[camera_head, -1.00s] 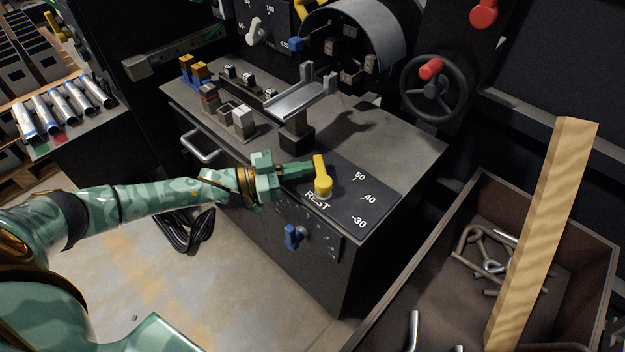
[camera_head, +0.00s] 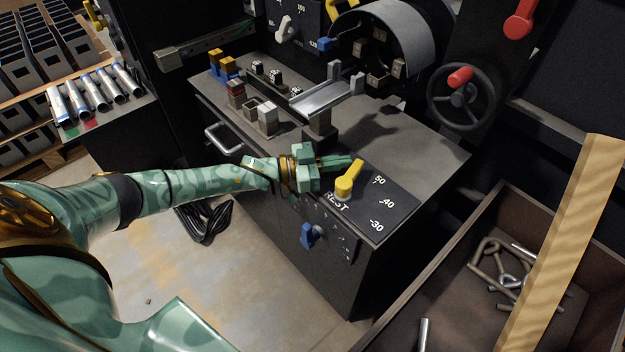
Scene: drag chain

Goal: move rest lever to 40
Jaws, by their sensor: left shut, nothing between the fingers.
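The yellow rest lever (camera_head: 348,180) sits on the dark REST dial plate (camera_head: 392,213) at the front right of the machine top. Its arm points up and to the right, toward the 50 mark. The marks 50, 40 and 30 run down the right side of the plate. My left gripper (camera_head: 346,164) is shut and empty. Its fingertips are just left of the lever's arm, close to it; I cannot tell whether they touch. My right gripper is not in view.
A blue knob (camera_head: 311,236) is on the machine's front face below the plate. The support post (camera_head: 320,122) stands behind my gripper. A box of metal hooks with a wooden plank (camera_head: 560,250) is at the right. A handwheel (camera_head: 462,97) is at the back right.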

